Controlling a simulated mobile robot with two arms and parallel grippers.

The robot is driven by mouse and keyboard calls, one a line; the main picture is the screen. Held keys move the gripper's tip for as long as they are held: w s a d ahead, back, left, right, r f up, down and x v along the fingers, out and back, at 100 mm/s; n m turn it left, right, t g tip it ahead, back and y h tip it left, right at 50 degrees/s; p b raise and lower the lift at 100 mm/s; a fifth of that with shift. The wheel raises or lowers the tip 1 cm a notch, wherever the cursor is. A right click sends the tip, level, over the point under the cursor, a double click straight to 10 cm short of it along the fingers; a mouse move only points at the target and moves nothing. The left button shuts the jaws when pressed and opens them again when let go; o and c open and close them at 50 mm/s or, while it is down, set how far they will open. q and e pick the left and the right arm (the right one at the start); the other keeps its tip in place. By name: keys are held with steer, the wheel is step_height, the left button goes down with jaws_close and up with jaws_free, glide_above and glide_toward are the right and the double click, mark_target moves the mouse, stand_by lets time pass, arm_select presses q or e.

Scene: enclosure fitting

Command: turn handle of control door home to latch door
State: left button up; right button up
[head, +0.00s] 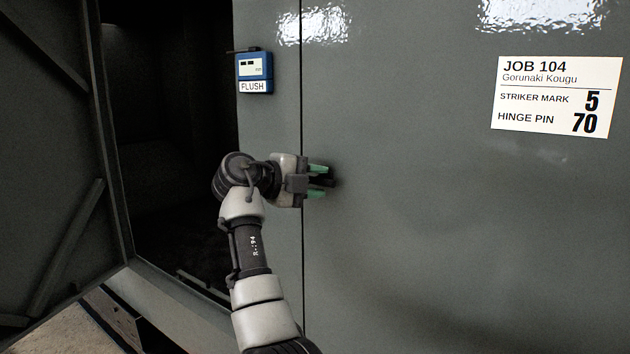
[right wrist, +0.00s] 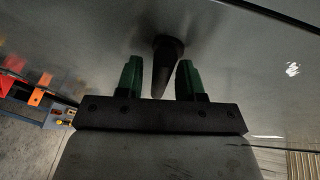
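The grey control door (head: 430,230) fills the right of the head view. It stands against the narrow grey panel on its left, with a thin seam between them. Its dark handle (right wrist: 165,62) shows in the right wrist view as a tapered lever from a round base. My right gripper (head: 320,181) is at the door near the seam, with its green fingers one above and one below the handle. In the right wrist view the gripper (right wrist: 159,80) is open, with fingers on both sides of the handle and gaps visible. My left gripper is out of view.
A blue gauge (head: 255,68) reading FLUSH sits beside the seam. A white job label (head: 557,97) is on the door. Left of the panel is a dark opening (head: 165,150), with another open door leaf (head: 50,160) at the far left.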

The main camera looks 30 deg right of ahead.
jaws_close()
steer(key=shift+f, duration=0.1)
steer(key=n+g+h+b, duration=0.1)
steer(key=n, duration=0.1)
steer(key=shift+f+n+b, duration=0.15)
steer(key=shift+n+b, duration=0.15)
steer(key=shift+b, duration=0.05)
steer(key=n+h+b, duration=0.1)
steer(key=n+b, duration=0.1)
steer(key=n, duration=0.1)
steer(key=shift+f+h, duration=0.1)
steer(key=shift+h, duration=0.3)
steer(key=n+t+h+b, duration=0.1)
steer(key=n+b, duration=0.1)
steer(key=n, duration=0.1)
steer(key=n+t+h+b, duration=0.1)
steer(key=n+b, duration=0.1)
steer(key=n, duration=0.2)
steer(key=shift+w, duration=0.1)
steer(key=n+t+h+b, duration=0.1)
steer(key=n+t+b, duration=0.1)
steer(key=n, duration=0.2)
steer(key=shift+n+t+b, duration=0.35)
steer(key=shift+n+t, duration=0.25)
steer(key=shift+n, duration=0.7)
steer(key=shift+r+n, duration=0.25)
steer(key=shift+n, duration=0.05)
